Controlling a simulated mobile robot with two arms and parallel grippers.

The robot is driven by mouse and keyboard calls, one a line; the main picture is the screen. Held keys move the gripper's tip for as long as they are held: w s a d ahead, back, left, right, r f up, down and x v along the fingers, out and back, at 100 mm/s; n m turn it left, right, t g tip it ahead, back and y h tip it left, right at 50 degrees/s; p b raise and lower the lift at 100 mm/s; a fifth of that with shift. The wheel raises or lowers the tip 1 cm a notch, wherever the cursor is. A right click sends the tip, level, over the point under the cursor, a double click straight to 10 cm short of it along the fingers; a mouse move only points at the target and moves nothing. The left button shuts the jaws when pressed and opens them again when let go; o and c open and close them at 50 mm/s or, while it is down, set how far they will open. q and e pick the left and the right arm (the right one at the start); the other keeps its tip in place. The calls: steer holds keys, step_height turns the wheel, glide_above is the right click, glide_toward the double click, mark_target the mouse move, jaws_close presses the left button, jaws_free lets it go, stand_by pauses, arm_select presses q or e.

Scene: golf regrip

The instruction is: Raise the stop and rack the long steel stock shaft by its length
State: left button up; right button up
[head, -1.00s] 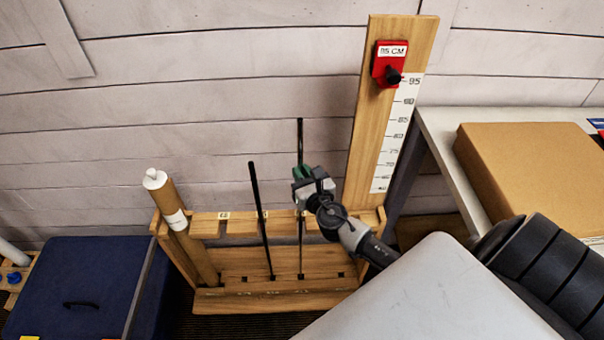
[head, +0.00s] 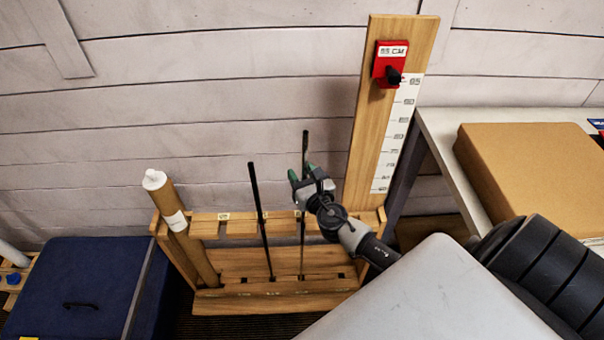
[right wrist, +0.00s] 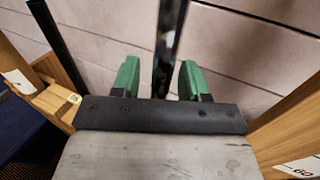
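A thin dark shaft (head: 305,145) stands nearly upright in the wooden rack (head: 240,302), its lower end down by the rack's base slots. My right gripper (head: 301,174) is around its upper part. In the right wrist view the green fingers (right wrist: 160,79) are spread, with the shaft (right wrist: 166,45) between them and a gap visible on each side. The red stop (head: 388,64) sits high on the wooden scale board (head: 365,120), by the top mark, with a black knob and a label that seems to read 95 CM. My left gripper is out of view.
A second dark shaft (head: 259,215) stands in the rack to the left. A brown tube with a white cap (head: 168,200) leans at the rack's left end. A blue box (head: 70,285) is at left; a table with a cardboard box (head: 530,170) is at right.

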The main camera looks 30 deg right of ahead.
steer(key=s+a+b, duration=0.1)
steer(key=s, duration=0.9)
steer(key=shift+s+a+r, duration=0.15)
steer(key=shift+s+a, duration=0.2)
